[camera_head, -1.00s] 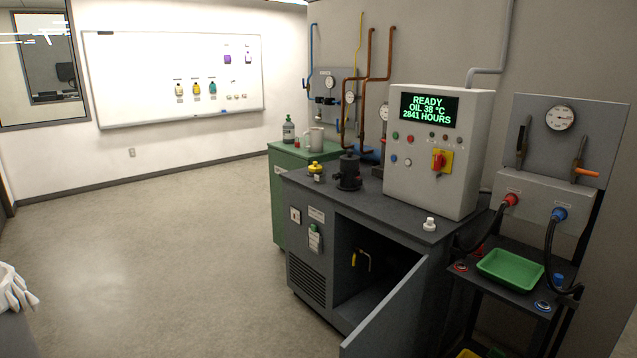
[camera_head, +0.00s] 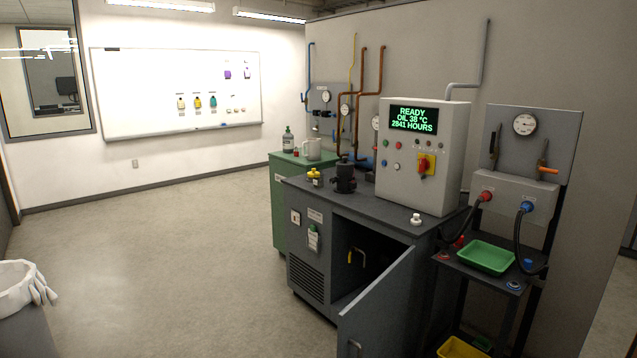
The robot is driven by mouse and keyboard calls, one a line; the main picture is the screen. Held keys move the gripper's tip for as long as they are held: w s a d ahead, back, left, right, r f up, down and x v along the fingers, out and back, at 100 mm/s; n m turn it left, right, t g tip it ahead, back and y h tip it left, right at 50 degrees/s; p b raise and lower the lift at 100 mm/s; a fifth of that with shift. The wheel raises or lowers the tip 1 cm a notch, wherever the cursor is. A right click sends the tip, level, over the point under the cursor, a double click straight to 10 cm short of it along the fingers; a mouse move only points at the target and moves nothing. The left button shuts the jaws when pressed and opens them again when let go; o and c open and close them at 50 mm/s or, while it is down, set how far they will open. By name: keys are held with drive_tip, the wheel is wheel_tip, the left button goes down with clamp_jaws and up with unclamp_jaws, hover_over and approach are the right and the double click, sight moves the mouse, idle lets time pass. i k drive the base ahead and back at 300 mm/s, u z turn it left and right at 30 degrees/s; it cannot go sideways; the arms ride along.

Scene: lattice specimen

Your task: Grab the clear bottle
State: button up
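A bottle (camera_head: 288,140) with a dark cap and a white label stands upright on the green cabinet (camera_head: 302,159) at the back, near the wall. It looks clear or grey-green, and its contents are too small to tell. A white jug (camera_head: 313,149) stands to its right, with a small red item (camera_head: 296,152) between them. My gripper is not in view.
A grey bench (camera_head: 370,202) with a control box (camera_head: 424,155) stands in front and right of the green cabinet. Its door (camera_head: 379,305) hangs open toward me. The floor left of the bench is clear.

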sight(318, 177)
drive_tip(key=u, duration=0.5)
drive_tip(key=i, duration=0.7)
drive_tip(key=u, duration=0.95)
drive_tip(key=i, duration=0.65)
drive_tip(key=u, duration=0.3)
drive_tip(key=i, duration=1.5)
drive_tip(key=z, duration=0.4)
drive_tip(key=i, duration=0.75)
drive_tip(key=z, duration=0.4)
